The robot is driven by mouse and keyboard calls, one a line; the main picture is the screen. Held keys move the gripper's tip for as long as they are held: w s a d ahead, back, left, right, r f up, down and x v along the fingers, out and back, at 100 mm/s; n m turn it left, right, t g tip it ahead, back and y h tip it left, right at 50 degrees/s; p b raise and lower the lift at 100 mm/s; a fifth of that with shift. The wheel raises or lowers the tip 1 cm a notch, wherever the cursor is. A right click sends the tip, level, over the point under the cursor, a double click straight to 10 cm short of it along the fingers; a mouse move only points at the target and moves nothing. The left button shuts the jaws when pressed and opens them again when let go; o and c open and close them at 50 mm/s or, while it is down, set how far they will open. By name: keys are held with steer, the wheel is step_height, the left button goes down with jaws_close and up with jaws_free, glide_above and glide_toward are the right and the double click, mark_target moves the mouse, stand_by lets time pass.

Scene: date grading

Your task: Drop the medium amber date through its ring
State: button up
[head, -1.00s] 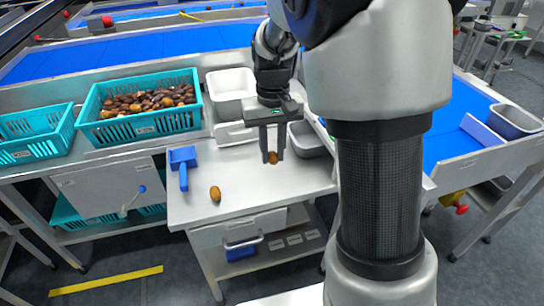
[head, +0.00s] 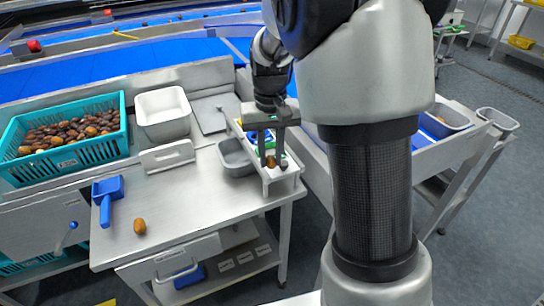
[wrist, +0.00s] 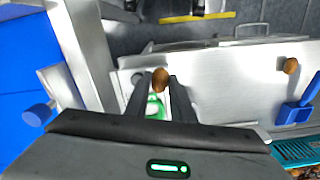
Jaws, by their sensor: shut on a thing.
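My gripper (head: 271,164) is shut on an amber-brown date (head: 271,161), which also shows between the fingertips in the wrist view (wrist: 160,78). In the head view it is over a white ring stand (head: 282,172) at the right end of the steel table. A green ring (wrist: 154,108) shows just below the fingers in the wrist view. Blue and green parts of the stand are partly hidden behind the fingers. I cannot tell whether the date is lined up with a ring. A second amber-brown date (head: 139,226) lies loose on the table at front left.
A blue scoop (head: 106,198) lies left on the steel table (head: 185,210). A grey tray (head: 235,158) stands beside the ring stand, left of it. A white bin (head: 165,117) and a teal crate of dates (head: 70,160) are behind. The table's middle is clear.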

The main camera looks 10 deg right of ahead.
steer(key=w+r+m+p, duration=0.4)
steer(key=w+m+p, duration=1)
steer(key=w+p, duration=0.35)
steer(key=shift+m, duration=0.5)
steer(key=f, duration=0.2)
steer(key=f+b, duration=0.1)
steer(key=w+f+b, duration=0.1)
steer(key=f, duration=0.1)
steer(key=shift+w+d+f, duration=0.1)
steer(key=shift+d+f, duration=0.25)
steer(key=shift+b, duration=0.45)
steer(key=o, duration=0.8)
steer(key=shift+c, duration=0.2)
steer(key=shift+r, duration=0.15)
